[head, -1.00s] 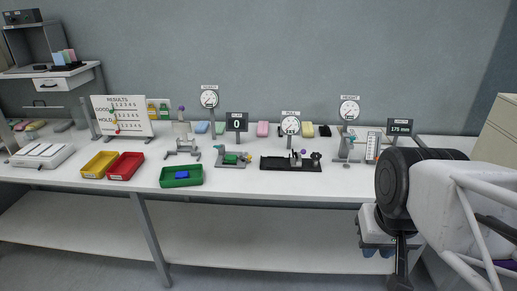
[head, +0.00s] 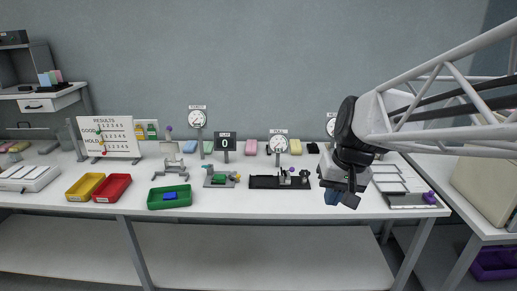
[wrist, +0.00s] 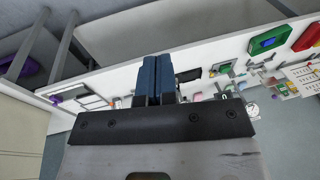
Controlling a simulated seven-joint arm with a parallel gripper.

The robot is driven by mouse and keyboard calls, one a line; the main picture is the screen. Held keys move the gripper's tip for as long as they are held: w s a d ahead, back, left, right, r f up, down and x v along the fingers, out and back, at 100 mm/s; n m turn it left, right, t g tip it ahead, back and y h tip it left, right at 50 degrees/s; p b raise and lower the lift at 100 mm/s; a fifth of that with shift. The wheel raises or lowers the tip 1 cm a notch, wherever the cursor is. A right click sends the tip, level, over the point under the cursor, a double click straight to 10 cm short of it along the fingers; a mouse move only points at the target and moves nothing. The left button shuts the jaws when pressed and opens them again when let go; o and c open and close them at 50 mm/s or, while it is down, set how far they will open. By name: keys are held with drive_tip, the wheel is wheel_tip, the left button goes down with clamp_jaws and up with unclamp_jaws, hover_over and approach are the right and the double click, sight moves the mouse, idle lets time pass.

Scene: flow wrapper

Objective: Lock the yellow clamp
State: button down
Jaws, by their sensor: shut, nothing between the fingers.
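A small grey fixture (head: 217,182) with a green block (head: 219,179) on it stands mid-bench in the head view. A small yellow part (head: 237,178) shows at its right side; it looks like the yellow clamp, but it is too small to tell its position. My gripper (head: 333,198) is in front of the bench's right part, well to the right of that fixture and apart from it. In the wrist view my gripper's blue fingers (wrist: 157,78) are together and empty.
A black fixture (head: 262,183) lies between my gripper and the grey one. A green tray (head: 155,204) holding a blue block, a red tray (head: 112,188) and a yellow tray (head: 85,187) are at left. Dial gauges (head: 279,144) stand behind. The bench's front strip is mostly clear.

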drive_tip(key=w+a+f+g+y, duration=0.1)
drive_tip(key=w+a+f+y, duration=0.2)
drive_tip(key=w, duration=1)
drive_tip(key=w+a+f, duration=0.3)
drive_tip(key=w+f, duration=0.1)
drive_tip(key=w, duration=0.9)
drive_tip(key=w+a+f+g+y, duration=0.1)
drive_tip(key=w+a+f+y, duration=0.2)
drive_tip(key=w, duration=1.1)
drive_tip(key=y, duration=0.1)
approach(250, 180)
drive_tip(key=v, duration=0.4)
drive_tip(key=shift+a+r, duration=0.15)
drive_tip(key=shift+a, duration=0.05)
drive_tip(key=shift+a, duration=0.1)
drive_tip(key=x, duration=1)
drive_tip(key=shift+w, duration=0.1)
drive_tip(key=shift+a+r, duration=0.1)
drive_tip(key=shift+a, duration=1.9)
